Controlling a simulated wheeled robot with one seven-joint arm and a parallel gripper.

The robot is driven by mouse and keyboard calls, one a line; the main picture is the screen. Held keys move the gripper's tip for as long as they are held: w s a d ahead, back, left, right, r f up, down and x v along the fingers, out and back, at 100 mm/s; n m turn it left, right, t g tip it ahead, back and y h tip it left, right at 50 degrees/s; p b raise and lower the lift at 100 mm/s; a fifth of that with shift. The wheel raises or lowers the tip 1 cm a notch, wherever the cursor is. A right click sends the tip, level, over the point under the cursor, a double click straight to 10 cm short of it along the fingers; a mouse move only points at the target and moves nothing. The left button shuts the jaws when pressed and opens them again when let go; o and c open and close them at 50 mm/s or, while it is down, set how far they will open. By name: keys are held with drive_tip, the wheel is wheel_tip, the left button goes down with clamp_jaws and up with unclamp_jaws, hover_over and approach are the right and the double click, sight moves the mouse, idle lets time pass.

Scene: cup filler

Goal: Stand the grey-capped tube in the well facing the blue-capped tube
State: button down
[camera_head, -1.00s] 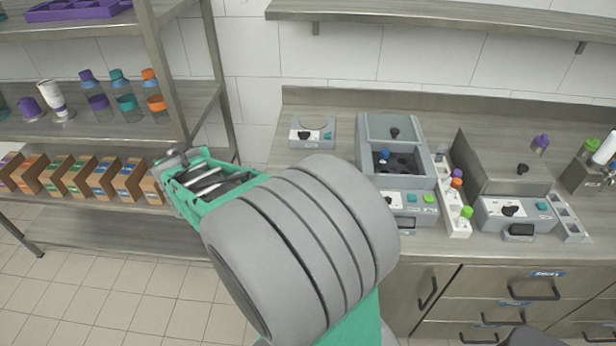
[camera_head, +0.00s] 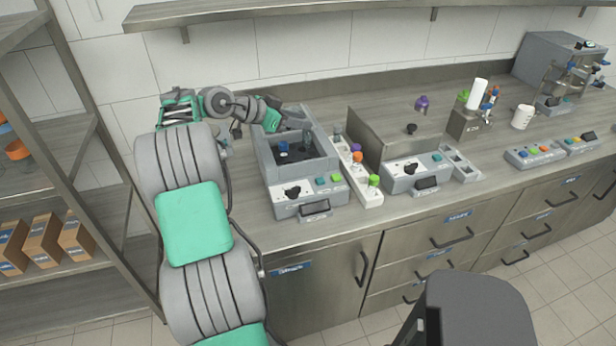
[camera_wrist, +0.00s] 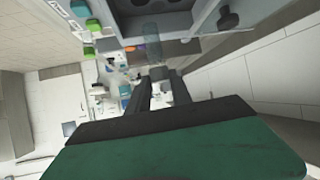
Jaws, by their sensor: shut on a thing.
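My gripper (camera_wrist: 160,82) is shut on the grey-capped tube. The tube's clear body (camera_wrist: 152,38) sticks out past the fingertips in the wrist view; its cap is mostly hidden between the fingers. In the head view my gripper (camera_head: 298,122) is over the back of the open grey machine (camera_head: 262,160), near its raised lid, and the tube cannot be made out there. The blue-capped tube (camera_head: 284,146) stands in the machine's dark round rotor, at the left. The rotor's other wells are too small and dark to tell apart.
A white rack (camera_head: 364,190) with purple, orange and green caps stands right of the machine. A similar machine (camera_head: 405,178) is further right, with a purple-capped item (camera_head: 421,103) behind it. A shelf (camera_head: 200,12) runs above the counter. Left shelving holds boxes (camera_head: 40,240).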

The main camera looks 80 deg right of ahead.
drive_tip(key=f, duration=0.7)
drive_tip(key=f+p, duration=0.1)
drive_tip(key=f, duration=0.2)
drive_tip(key=shift+s+f, duration=0.25)
drive_tip(key=shift+s, duration=0.1)
drive_tip(key=c, duration=1.4)
unclamp_jaws()
drive_tip(key=shift+c, duration=0.2)
drive_tip(key=shift+r, duration=0.15)
